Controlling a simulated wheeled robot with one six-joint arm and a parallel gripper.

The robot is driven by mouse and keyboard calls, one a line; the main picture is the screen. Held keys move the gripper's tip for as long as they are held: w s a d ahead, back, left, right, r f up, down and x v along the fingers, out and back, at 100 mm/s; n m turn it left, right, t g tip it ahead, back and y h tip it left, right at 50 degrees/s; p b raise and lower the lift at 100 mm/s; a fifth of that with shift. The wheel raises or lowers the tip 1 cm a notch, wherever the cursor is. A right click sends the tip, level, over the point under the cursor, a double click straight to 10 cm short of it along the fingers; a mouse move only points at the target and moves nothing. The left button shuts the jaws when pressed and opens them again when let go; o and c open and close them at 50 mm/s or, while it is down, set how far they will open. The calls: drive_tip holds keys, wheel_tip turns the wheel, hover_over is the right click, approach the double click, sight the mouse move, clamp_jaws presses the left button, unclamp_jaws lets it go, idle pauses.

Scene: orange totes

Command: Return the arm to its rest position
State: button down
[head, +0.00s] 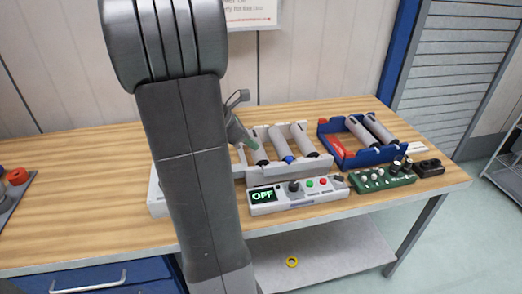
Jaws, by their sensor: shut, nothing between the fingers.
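My arm (190,150) stands large and upright in the left middle of the head view, close to the camera. It runs from the top edge down to the bottom edge and covers part of the bench. My gripper's fingers cannot be made out in this view. A small grey angled piece with a greenish end (238,122) shows just right of the arm, above the bench; I cannot tell what it belongs to.
The wooden bench (90,190) holds a light grey rack (318,164) of cylinders, a blue tray (378,157) with cylinders, a control box (300,194) reading OFF, and a green board (385,181). The bench's left part is mostly clear. A yellow ring (292,261) lies on the lower shelf.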

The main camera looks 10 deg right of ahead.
drive_tip(key=shift+a+r, duration=0.25)
drive_tip(key=shift+r, duration=0.15)
drive_tip(key=d+r+x, duration=0.1)
drive_tip(key=d+x, duration=0.1)
drive_tip(key=x, duration=1.1)
drive_tip(key=shift+w+r+b, duration=0.15)
drive_tip(key=shift+r+b, duration=0.15)
drive_tip(key=shift+b, duration=0.15)
